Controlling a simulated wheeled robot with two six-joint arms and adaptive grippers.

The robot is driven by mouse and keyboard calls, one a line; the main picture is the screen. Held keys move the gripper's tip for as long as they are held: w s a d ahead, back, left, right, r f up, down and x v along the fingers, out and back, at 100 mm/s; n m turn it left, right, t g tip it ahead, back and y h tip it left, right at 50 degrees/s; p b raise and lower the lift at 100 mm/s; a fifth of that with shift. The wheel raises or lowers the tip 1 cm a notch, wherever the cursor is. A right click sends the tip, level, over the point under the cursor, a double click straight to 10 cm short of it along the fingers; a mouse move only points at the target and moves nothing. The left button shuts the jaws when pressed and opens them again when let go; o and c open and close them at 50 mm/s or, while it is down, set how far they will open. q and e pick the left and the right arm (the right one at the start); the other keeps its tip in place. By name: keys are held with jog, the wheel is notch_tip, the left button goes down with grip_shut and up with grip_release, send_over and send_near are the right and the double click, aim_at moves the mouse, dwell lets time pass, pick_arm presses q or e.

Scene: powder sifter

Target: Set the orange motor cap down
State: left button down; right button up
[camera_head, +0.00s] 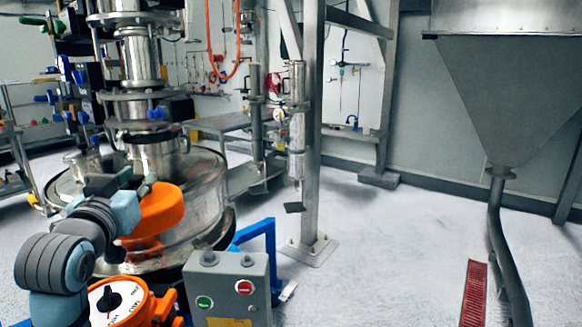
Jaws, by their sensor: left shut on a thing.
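The orange motor cap (163,207) is in the left part of the head view, above the rim of the round steel sifter (205,205). My left gripper (146,188) is shut on the cap and holds it at its near left side. The gripper's fingers are small and partly hidden by the wrist and the cap. The cap looks raised off the sifter lid, with an orange reflection on the steel below it. My right gripper is not in view.
An orange housing with a black dial (112,300) and a grey control box (228,287) with green and red buttons stand in front. A blue frame (262,240) is behind the box. A steel post (309,130) and a hopper (510,90) stand right. Floor between them is clear.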

pick_arm(q)
jog(key=s+d+f+m+g+h+p, duration=0.1)
jog(key=s+d+f+m+h+p, duration=0.1)
jog(key=s+d+f+h, duration=0.3)
jog(key=s+d+f+m+g+h+p, duration=0.1)
jog(key=s+d+f+m+h, duration=0.4)
jog(key=s+f, duration=0.9)
jog(key=shift+s+h+p, duration=0.3)
jog(key=shift+s+p, duration=0.15)
jog(key=shift+p, duration=0.05)
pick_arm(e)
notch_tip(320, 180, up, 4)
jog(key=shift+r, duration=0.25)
pick_arm(q)
jog(key=shift+f, duration=0.1)
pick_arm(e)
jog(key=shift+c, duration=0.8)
